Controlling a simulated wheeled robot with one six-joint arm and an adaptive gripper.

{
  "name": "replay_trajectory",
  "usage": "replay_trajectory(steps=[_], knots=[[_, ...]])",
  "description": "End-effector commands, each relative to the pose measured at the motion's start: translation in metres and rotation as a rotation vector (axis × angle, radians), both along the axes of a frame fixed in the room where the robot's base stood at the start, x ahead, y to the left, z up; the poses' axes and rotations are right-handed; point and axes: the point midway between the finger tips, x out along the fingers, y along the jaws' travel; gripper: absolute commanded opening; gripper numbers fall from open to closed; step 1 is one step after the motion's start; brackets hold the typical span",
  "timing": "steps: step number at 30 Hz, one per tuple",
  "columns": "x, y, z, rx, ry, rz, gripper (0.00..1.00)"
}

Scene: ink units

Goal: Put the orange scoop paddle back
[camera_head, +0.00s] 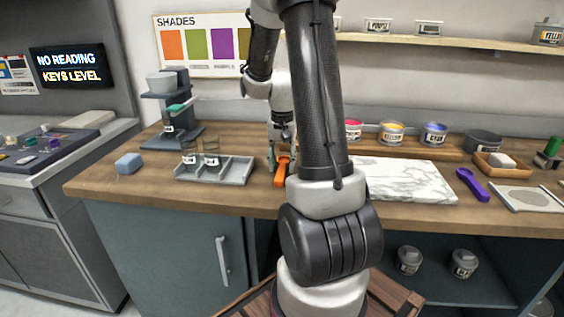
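The orange scoop paddle (281,172) is on or just above the wooden counter, between the grey divided tray and the marble slab. My gripper (281,154) points down right at the paddle's far end. My own arm covers part of this area, so I cannot tell whether the fingers are closed on the paddle or only around it. A purple scoop paddle (472,185) lies on the counter at the right, beside the marble slab.
The grey divided tray (237,172) holds two small clear cups on its left side. The marble slab (412,181) lies right of my arm, with colour tubs (391,133) behind it. A blue block (129,163) and a grey stand (171,136) are at the left.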

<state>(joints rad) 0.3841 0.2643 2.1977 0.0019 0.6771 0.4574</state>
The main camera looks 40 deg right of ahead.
Motion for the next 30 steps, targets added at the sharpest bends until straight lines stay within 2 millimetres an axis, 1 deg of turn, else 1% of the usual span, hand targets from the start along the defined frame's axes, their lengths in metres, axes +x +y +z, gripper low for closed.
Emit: replay_trajectory(steps=[6, 8, 10, 14, 18, 21, 24, 28, 30], knots=[[0.0, 0.0, 0.001, -0.001, -0.001, 0.0, 0.43], [0.0, 0.0, 0.004, -0.001, -0.002, 0.0, 0.43], [0.001, 0.0, 0.011, -0.001, -0.002, 0.0, 0.43], [0.001, -0.001, 0.036, -0.002, -0.006, 0.0, 0.43], [0.001, -0.001, 0.068, -0.002, -0.006, 0.0, 0.43], [0.001, 0.0, 0.089, -0.002, -0.005, 0.0, 0.43], [0.0, 0.0, 0.105, -0.001, -0.003, 0.0, 0.43], [0.0, 0.001, 0.118, -0.001, -0.003, 0.004, 0.43], [-0.004, 0.007, 0.127, -0.006, -0.015, 0.027, 0.43]])
